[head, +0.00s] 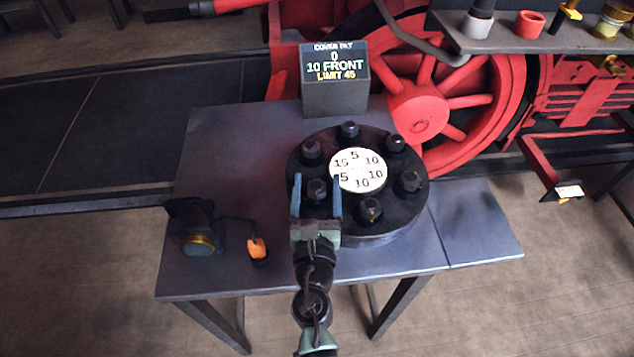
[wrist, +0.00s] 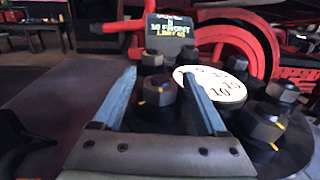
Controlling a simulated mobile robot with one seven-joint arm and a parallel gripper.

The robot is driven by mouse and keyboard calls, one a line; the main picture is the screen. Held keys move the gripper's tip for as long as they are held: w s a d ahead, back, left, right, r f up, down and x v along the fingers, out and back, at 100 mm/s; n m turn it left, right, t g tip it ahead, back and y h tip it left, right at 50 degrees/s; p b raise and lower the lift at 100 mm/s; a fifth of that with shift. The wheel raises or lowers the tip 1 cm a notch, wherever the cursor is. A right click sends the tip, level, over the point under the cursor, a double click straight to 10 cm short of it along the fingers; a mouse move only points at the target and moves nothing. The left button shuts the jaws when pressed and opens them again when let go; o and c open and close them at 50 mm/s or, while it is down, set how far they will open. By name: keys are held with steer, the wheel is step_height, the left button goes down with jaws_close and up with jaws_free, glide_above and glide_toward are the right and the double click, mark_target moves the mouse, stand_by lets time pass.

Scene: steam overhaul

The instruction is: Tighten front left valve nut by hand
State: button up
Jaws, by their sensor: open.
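A round black valve cover (head: 378,225) lies on the grey table, with several dark hex nuts around a white numbered disc (head: 358,170). The front left nut (head: 317,188) sits upright on its stud. My gripper (head: 316,181) is open, with one blue finger on each side of this nut. In the wrist view, the nut (wrist: 158,94) shows between the two fingers with gaps beside it, and a small orange mark is on it. Whether either finger touches it cannot be told.
A dark sign box (head: 335,85) reading "0", "10 FRONT", "LIMIT 45" stands behind the cover. A dark lamp-like device (head: 197,232) and an orange piece (head: 257,248) lie at the table's left. Neighbouring nuts (head: 370,209) are close to my gripper. The table's left rear (head: 235,150) is clear.

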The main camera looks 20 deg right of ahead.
steer(key=shift+w+d, duration=0.1)
steer(key=shift+w, duration=0.1)
jaws_close()
stand_by(0.3)
steer(key=shift+m+h, duration=0.3)
steer(key=shift+h, duration=0.1)
